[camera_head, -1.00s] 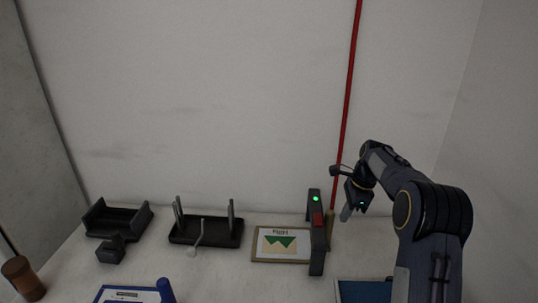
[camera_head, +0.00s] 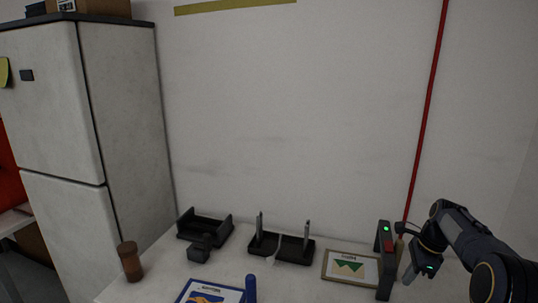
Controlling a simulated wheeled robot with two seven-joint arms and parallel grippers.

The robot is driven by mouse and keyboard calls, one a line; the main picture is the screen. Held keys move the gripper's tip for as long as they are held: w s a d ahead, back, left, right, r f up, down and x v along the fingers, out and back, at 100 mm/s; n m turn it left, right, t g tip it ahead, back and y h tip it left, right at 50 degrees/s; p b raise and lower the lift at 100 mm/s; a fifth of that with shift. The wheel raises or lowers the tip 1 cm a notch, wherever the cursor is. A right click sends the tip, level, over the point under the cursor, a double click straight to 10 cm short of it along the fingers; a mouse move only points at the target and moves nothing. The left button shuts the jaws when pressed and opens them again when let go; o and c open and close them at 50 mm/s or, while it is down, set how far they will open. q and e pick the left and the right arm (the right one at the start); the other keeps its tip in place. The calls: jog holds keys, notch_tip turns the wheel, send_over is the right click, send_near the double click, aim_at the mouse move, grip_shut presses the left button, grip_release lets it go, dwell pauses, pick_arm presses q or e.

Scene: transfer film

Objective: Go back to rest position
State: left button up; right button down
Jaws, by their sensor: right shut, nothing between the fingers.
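My right arm comes in from the right edge. Its gripper (camera_head: 409,272) is shut and empty, above the right end of the table, just right of an upright dark device (camera_head: 386,262) with a green light and a red part. The gripper appears apart from the device, though it is close to it in the picture. My left gripper is not in view.
On the table (camera_head: 235,272) stand a black open holder (camera_head: 205,225), a black tray with upright posts (camera_head: 270,245), a framed green picture (camera_head: 350,267), a blue-edged board (camera_head: 210,292) and a brown cylinder (camera_head: 130,262). A white fridge (camera_head: 65,130) stands left. A wall closes the back.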

jog(key=s+a+r+n+t, duration=0.1)
jog(key=s+a+r+n, duration=0.25)
jog(key=s, duration=0.25)
jog(key=s+a+r+n+t+y, duration=0.1)
jog(key=s+a+r+n, duration=0.15)
jog(key=s+r, duration=0.2)
jog(key=s+a+r+n+t, duration=0.1)
jog(key=s+a+r+n, duration=0.15)
jog(key=s, duration=0.35)
jog(key=s+a+f+n, duration=0.1)
jog(key=s+a+n, duration=0.2)
jog(key=s, duration=0.3)
jog(key=s+a+f+n+t, duration=0.1)
jog(key=s+a+f+n, duration=0.1)
jog(key=s+n, duration=0.2)
jog(key=s+a+f+n, duration=0.2)
jog(key=s+a+n, duration=0.1)
jog(key=s, duration=0.5)
jog(key=shift+a+f+n+t, duration=0.25)
jog(key=shift+a+n+t, duration=0.05)
jog(key=shift+n, duration=0.45)
